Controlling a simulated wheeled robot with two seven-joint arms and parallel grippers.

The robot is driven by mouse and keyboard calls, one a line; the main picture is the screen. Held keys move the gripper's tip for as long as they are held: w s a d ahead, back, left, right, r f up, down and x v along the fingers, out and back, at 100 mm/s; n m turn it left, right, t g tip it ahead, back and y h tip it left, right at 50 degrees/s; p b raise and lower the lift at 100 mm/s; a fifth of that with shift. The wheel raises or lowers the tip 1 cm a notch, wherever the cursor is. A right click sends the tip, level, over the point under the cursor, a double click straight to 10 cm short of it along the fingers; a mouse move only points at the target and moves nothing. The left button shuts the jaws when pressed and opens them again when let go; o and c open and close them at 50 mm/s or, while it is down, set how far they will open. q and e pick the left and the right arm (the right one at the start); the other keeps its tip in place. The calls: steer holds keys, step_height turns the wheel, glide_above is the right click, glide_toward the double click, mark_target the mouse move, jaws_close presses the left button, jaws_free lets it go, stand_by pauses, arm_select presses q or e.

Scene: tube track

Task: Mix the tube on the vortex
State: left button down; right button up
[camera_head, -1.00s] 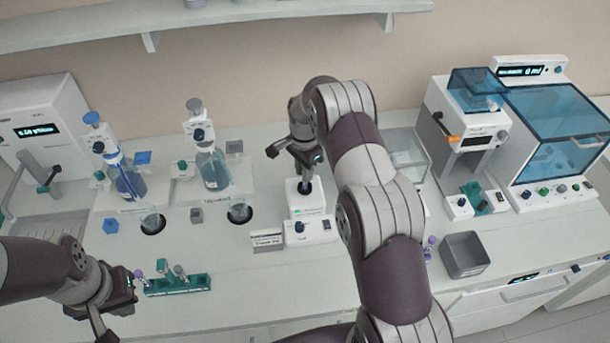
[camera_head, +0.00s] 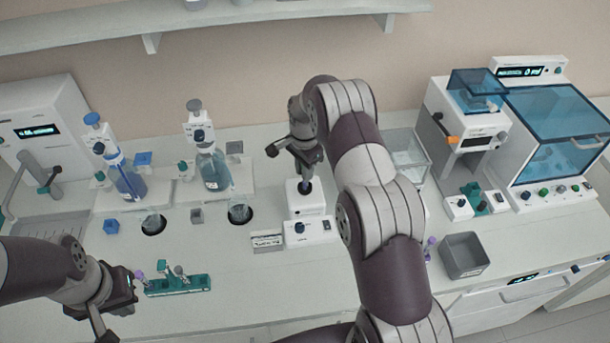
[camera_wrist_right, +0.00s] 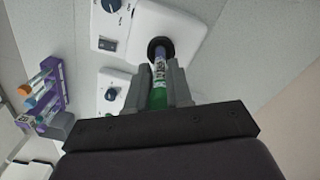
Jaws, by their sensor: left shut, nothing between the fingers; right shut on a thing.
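My right gripper (camera_head: 305,168) is shut on a tube above the vortex mixer (camera_head: 305,205), a white unit with a dark round cup. In the right wrist view the tube (camera_wrist_right: 159,80) has a green part between the fingers (camera_wrist_right: 160,95) and a pale printed part beyond them. Its far end meets the black cup (camera_wrist_right: 160,46); I cannot tell how deep it sits. My left gripper (camera_head: 118,290) is shut and empty, just left of a green tube rack (camera_head: 190,284) that holds small tubes.
Bottles with dispensers (camera_head: 214,170) stand at the back left. A grey bin (camera_head: 464,255) stands at the right, near a machine with a blue lid (camera_head: 555,125). A purple rack (camera_wrist_right: 52,95) with capped tubes shows in the right wrist view. The front middle counter is clear.

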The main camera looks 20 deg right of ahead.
step_height(320, 180, up, 7)
steer(key=p, duration=0.3)
steer(key=shift+f+p, duration=0.2)
steer(key=shift+p, duration=0.1)
steer(key=shift+f, duration=0.15)
